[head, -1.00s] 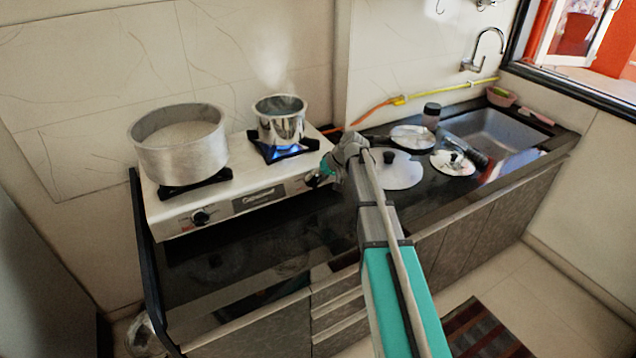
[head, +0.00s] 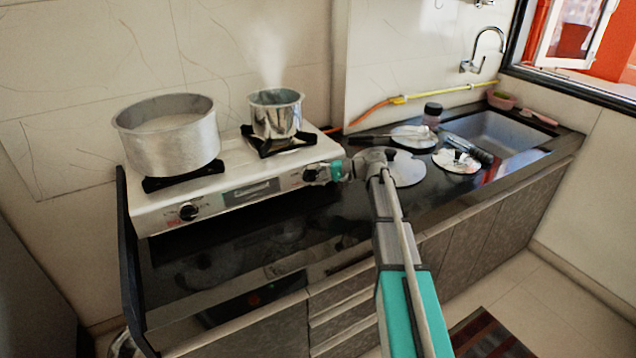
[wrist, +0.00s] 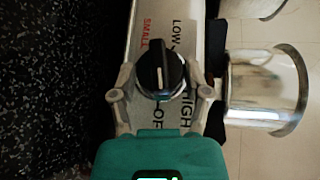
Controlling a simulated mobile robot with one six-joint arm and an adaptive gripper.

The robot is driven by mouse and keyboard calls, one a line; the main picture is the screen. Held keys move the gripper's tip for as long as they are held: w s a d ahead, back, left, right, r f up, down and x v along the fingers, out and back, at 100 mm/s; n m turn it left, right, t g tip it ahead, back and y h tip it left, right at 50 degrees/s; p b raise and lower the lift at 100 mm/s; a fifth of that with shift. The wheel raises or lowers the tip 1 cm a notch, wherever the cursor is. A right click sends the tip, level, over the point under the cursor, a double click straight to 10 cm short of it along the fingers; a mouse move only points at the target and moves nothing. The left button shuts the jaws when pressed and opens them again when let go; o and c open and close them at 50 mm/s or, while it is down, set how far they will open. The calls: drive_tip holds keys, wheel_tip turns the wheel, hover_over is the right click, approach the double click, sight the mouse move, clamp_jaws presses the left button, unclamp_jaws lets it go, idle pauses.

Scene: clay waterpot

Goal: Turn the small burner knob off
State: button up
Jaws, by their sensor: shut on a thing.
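The small burner knob (wrist: 160,70) is a round black knob with a raised ridge, on the stove's steel front panel. In the wrist view it sits between the two fingers of my gripper (wrist: 160,88), which is shut on it. The ridge runs up and down in that view, with LOW, HIGH, OFF and SMALL printed around the knob. In the head view my gripper (head: 323,172) is at the right end of the stove front and partly hides the knob. The small steel pot (head: 276,116) stands on the small burner (head: 263,147), where no blue flame shows.
A large pot (head: 168,145) sits on the left burner, above another black knob (head: 188,212). Lids (head: 408,170) lie on the black counter right of the stove, near a dark jar (head: 433,110) and the sink (head: 500,135).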

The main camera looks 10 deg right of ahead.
drive_tip(key=shift+w+f+m+t+y+b, duration=0.1)
drive_tip(key=shift+m+t+y+b, duration=0.2)
drive_tip(key=shift+m+y+b, duration=0.25)
drive_tip(key=o, duration=1.1)
